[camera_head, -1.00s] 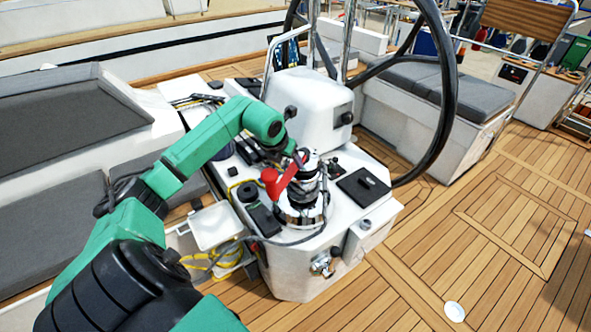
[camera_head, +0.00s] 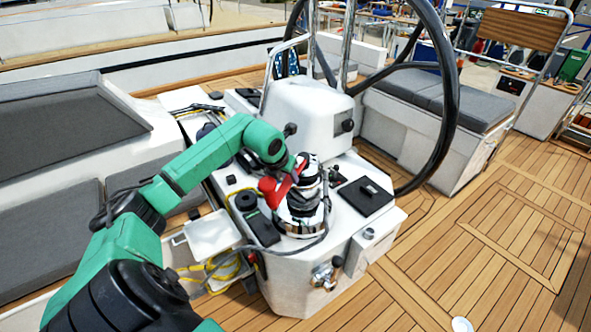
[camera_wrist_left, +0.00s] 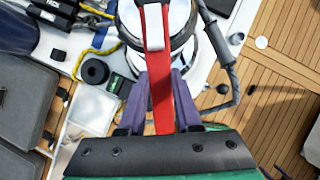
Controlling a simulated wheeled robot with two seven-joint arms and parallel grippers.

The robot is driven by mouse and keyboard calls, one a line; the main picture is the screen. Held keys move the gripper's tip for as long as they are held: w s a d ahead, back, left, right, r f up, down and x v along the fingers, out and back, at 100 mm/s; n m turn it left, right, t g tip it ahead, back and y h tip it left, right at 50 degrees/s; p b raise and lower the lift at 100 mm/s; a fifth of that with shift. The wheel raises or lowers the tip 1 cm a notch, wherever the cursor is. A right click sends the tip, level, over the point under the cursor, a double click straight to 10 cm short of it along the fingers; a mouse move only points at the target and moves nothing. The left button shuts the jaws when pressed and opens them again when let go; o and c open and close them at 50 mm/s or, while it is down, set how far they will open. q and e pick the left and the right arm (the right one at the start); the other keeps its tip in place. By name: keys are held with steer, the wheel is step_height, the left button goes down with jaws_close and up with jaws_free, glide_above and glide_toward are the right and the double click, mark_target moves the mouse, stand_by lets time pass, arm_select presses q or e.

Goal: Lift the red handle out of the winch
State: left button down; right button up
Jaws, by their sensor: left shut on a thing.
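The red handle (camera_head: 281,187) sits at the chrome and black winch (camera_head: 301,222) on the white console. In the head view it slants across the winch's left side, its upper end near the winch top. My left gripper (camera_wrist_left: 162,85) is shut on the handle; in the left wrist view the red bar (camera_wrist_left: 157,60) runs between its two purple fingers. The winch (camera_wrist_left: 180,22) shows at the top of that view, behind the handle. Whether the handle is still seated in the winch I cannot tell. My right gripper is not in view.
The white console (camera_head: 345,235) carries a black square panel (camera_head: 365,196) right of the winch. A large black steering wheel (camera_head: 452,100) stands behind to the right. A dark rope lies around the winch base. Grey seats (camera_head: 60,235) are at left; teak deck (camera_head: 480,240) is open at right.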

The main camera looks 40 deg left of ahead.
mark_target(289, 179)
arm_select(q)
steer(key=shift+s+d+f, duration=0.1)
steer(key=shift+s+f, duration=0.1)
steer(key=shift+f, duration=0.2)
steer(key=shift+w+a+r+p, duration=0.15)
steer(key=shift+w+r+p, duration=0.1)
steer(key=shift+r+p, duration=0.3)
steer(key=shift+w+a+r+p, duration=0.1)
steer(key=shift+w+r+p, duration=0.2)
steer(key=shift+r, duration=0.4)
steer(key=shift+s+r, duration=0.15)
steer(key=shift+r, duration=0.2)
steer(key=shift+p+v, duration=0.5)
steer(key=shift+v, duration=0.4)
steer(key=shift+r, duration=0.4)
steer(key=shift+w+f, duration=0.15)
steer(key=shift+w, duration=0.15)
steer(key=shift+s, duration=0.1)
